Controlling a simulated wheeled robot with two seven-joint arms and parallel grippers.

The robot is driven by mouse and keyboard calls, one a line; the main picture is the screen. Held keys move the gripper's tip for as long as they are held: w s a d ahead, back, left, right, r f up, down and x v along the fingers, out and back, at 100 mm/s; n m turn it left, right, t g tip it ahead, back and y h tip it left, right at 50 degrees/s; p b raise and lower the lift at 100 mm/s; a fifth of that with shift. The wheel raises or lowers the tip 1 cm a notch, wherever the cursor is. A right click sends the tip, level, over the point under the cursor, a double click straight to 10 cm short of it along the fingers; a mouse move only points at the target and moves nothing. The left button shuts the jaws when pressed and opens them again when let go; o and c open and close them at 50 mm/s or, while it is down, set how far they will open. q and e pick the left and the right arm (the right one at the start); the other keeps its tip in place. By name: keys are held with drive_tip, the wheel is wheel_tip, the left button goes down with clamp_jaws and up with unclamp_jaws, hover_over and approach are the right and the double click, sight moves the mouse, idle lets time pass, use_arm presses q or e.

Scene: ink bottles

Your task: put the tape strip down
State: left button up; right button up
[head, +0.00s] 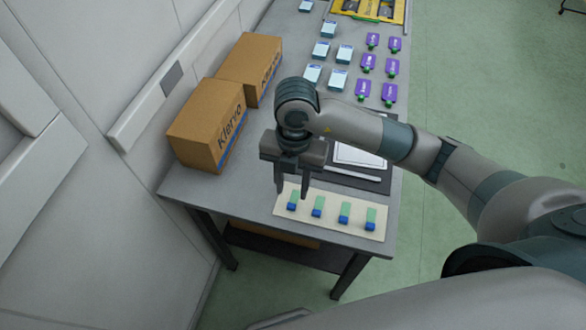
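Several tape strips lie in a row on a cream card (331,226) near the front of the table. Each is green with a blue end; the leftmost strip is (293,198), then come a second (318,206), a third (344,213) and the rightmost (370,219). My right gripper (291,192) points down over the card's left end. Its two fingers are apart, and I see nothing held between them. The leftmost strip shows just below and between the fingertips; whether they touch it or the card I cannot tell. My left gripper is out of view.
Two cardboard boxes (205,124) (250,67) stand along the table's left side. A dark board with a white sheet (357,156) lies behind the card. Light blue packs (338,80), purple ink bottles (389,94) and a yellow tray (398,12) are farther back.

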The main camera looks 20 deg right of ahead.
wheel_tip(320, 180, up, 7)
drive_tip(key=shift+w+d+f+b, duration=0.2)
drive_tip(key=shift+w+b, duration=0.05)
drive_tip(key=shift+b, duration=0.15)
drive_tip(key=shift+d, duration=0.1)
idle(0.8)
